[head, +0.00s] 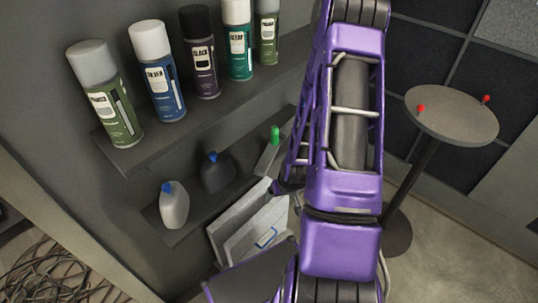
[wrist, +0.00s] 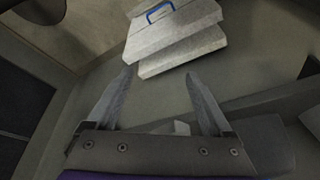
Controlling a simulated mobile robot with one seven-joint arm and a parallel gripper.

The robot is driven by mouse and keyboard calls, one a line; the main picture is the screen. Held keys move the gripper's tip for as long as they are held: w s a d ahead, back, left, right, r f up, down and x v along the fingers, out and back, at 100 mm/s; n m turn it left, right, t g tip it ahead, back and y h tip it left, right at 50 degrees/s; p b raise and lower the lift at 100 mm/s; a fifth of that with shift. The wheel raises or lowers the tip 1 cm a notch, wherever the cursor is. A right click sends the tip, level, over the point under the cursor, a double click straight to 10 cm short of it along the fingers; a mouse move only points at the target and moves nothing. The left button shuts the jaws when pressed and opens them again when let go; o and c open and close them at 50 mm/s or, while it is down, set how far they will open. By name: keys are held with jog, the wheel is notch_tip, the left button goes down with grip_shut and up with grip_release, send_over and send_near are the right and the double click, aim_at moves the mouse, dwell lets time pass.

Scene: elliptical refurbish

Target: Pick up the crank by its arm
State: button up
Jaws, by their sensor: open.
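I cannot make out a crank for sure in either view. A round grey top (head: 452,115) on a dark post, with a red knob (head: 421,108) and a second red knob (head: 487,99) at its edge, stands at the right in the head view; I cannot tell whether it bears on the crank. My gripper (wrist: 158,78) is open in the wrist view, with nothing visible held between its fingertips.
Several spray cans (head: 162,72) stand on an upper dark shelf (head: 125,155). A grey jug (head: 174,206) and a dark jug (head: 216,174) stand below. Pale slabs (head: 240,240) with a blue handle lean beneath; the slabs also show in the wrist view (wrist: 175,38). Tangled cables (head: 55,275) lie lower left.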

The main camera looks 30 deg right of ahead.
jog(key=w+a+r+m+t+h, duration=0.1)
jog(key=w+a+r+m+h, duration=0.25)
jog(key=r, duration=0.45)
jog(key=w+a+r+m+t+h, duration=0.1)
jog(key=w+a+r+m+h, duration=0.25)
jog(key=r, duration=0.35)
jog(key=b, duration=0.5)
send_near(268, 155)
jog(key=x, duration=0.3)
jog(key=shift+f, duration=0.1)
jog(key=shift+b+x, duration=1)
jog(key=shift+x, duration=1.8)
jog(key=shift+w, duration=0.1)
grip_shut()
